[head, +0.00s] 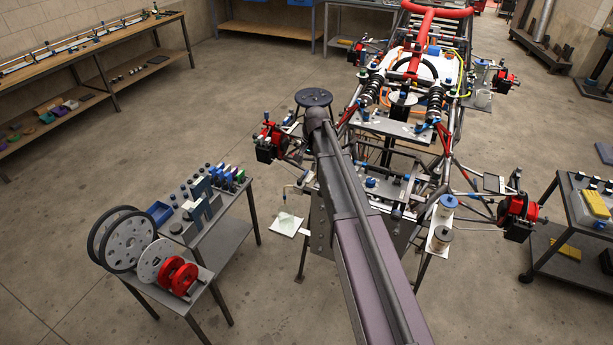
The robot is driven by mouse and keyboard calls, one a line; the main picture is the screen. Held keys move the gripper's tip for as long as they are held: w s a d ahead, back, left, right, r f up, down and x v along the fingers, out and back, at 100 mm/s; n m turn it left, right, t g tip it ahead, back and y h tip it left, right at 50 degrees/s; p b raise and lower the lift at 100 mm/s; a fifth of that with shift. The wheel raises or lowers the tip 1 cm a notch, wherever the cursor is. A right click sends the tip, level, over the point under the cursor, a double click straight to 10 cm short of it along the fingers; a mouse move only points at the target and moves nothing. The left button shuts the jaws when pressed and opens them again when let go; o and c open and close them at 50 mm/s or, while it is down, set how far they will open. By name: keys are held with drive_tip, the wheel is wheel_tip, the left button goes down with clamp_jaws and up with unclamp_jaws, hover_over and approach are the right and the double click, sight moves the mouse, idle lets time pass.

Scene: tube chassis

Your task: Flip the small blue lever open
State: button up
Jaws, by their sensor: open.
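The tube chassis (447,150) stands at centre right, running away from me. Several small blue parts sit on it. One is a blue piece (371,182) on the front cross-section just right of my arm. Another is a blue piece (420,127) at the grey plate (392,127) further back. They are too small to tell which is the lever, or whether it is open or shut. My arm reaches up from the bottom across the chassis's front left and hides part of it. My gripper is not visible; I cannot tell where it is relative to the lever.
A small bench (225,235) with several blocks and reels (125,240) stands at left. A dark round stool (313,98) is left of the chassis. A cart (570,215) with yellow items is at right. A long workbench (75,55) lines the left wall.

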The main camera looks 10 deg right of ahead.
sight(305, 173)
drive_tip(key=shift+w+a+f+b, duration=0.1)
drive_tip(key=shift+a+f+b, duration=0.05)
drive_tip(key=shift+f+b, duration=0.85)
drive_tip(key=shift+w+a+f+b, duration=0.1)
drive_tip(key=shift+f+b, duration=0.65)
drive_tip(key=shift+f, duration=0.3)
clamp_jaws()
drive_tip(key=shift+d, duration=0.15)
